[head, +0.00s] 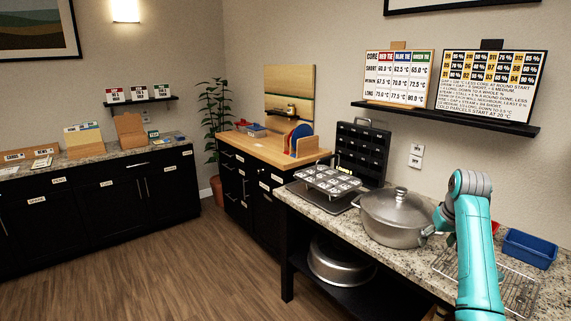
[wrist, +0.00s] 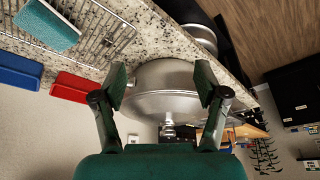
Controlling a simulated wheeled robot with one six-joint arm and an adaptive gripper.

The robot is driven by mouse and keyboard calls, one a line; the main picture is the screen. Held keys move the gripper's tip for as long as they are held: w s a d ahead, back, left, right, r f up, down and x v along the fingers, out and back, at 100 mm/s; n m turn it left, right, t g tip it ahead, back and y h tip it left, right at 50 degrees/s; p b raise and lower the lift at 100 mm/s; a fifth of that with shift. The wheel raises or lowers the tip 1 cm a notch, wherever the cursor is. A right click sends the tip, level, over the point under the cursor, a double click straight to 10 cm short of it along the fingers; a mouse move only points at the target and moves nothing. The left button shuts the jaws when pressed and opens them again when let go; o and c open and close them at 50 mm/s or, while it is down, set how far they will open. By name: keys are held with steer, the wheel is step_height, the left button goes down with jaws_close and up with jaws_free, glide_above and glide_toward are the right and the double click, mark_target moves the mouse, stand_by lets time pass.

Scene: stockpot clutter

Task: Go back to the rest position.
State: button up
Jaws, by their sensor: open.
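My gripper (wrist: 160,88) is open, with its two dark green fingertips spread apart and nothing held between them. In the head view my gripper (head: 443,222) is partly hidden behind my teal arm, just right of the stockpot. The lidded silver stockpot (head: 392,218) stands upright on the granite counter (head: 340,228). In the wrist view, which is upside down, the stockpot (wrist: 165,88) shows beyond and between the fingers. Whether a fingertip touches the pot's near handle I cannot tell.
A wire rack (head: 515,292) with a teal sponge (wrist: 46,24), a blue bin (head: 530,248) and a red bin (wrist: 70,87) lie right of the pot. A tray of tagged cups (head: 328,180) and a black rack (head: 362,150) stand left. A shelf (head: 450,119) juts above.

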steer(key=s+a+f+t, duration=0.1)
steer(key=s+a+f, duration=0.2)
steer(key=f, duration=0.6)
steer(key=s+a+f+t, duration=0.1)
steer(key=s+a+f, duration=0.2)
steer(key=f, duration=0.5)
steer(key=s+a+f, duration=0.3)
steer(key=f, duration=0.6)
steer(key=s+a+f+t, duration=0.2)
steer(key=s+a+f, duration=0.3)
steer(key=s, duration=0.4)
steer(key=s+a+f+t, duration=0.1)
steer(key=s+a+f, duration=0.2)
steer(key=s+f, duration=0.55)
steer(key=s+a+r+t, duration=0.1)
steer(key=s+a+r, duration=0.2)
steer(key=s, duration=0.9)
steer(key=s+a+r+t, duration=0.2)
steer(key=s+a+r, duration=0.1)
steer(key=s, duration=0.8)
steer(key=s+a+r+n+t, duration=0.1)
steer(key=s+a+r+t, duration=0.1)
steer(key=s+r, duration=1.4)
step_height(320, 180, up, 2)
steer(key=shift+s+r+t+y, duration=0.15)
steer(key=shift+s+t+y, duration=0.15)
steer(key=shift+s, duration=0.05)
steer(key=shift+a, duration=0.1)
